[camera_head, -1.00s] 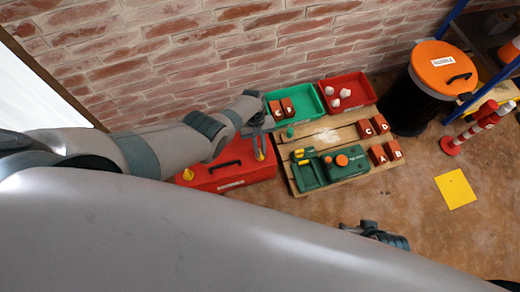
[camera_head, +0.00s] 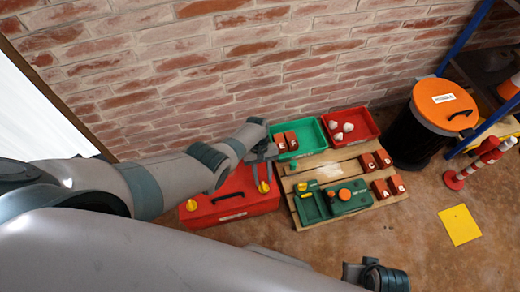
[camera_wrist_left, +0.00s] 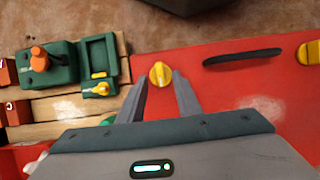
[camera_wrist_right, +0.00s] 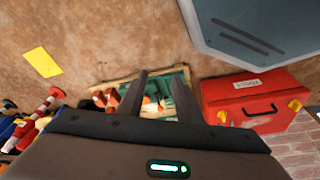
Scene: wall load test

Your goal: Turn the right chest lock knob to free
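The red chest (camera_head: 222,208) stands on the floor by the brick wall, with a black handle and two yellow knobs. The right knob (camera_head: 263,187) is at the chest's end beside the pallet. My left gripper (camera_head: 263,163) is just above it. In the left wrist view, the right knob (camera_wrist_left: 160,74) shows between the open fingertips (camera_wrist_left: 160,76), with a gap visible on both sides. The left knob (camera_head: 191,205) is clear of both grippers. My right gripper (camera_wrist_right: 158,80) is open and empty, away from the chest.
A wooden pallet (camera_head: 333,169) beside the chest bears a green device (camera_head: 346,196) and several lettered red blocks. Green and red trays (camera_head: 362,126) lie behind. A black bin with an orange lid (camera_head: 445,104) stands right. Floor around a yellow square (camera_head: 460,225) is clear.

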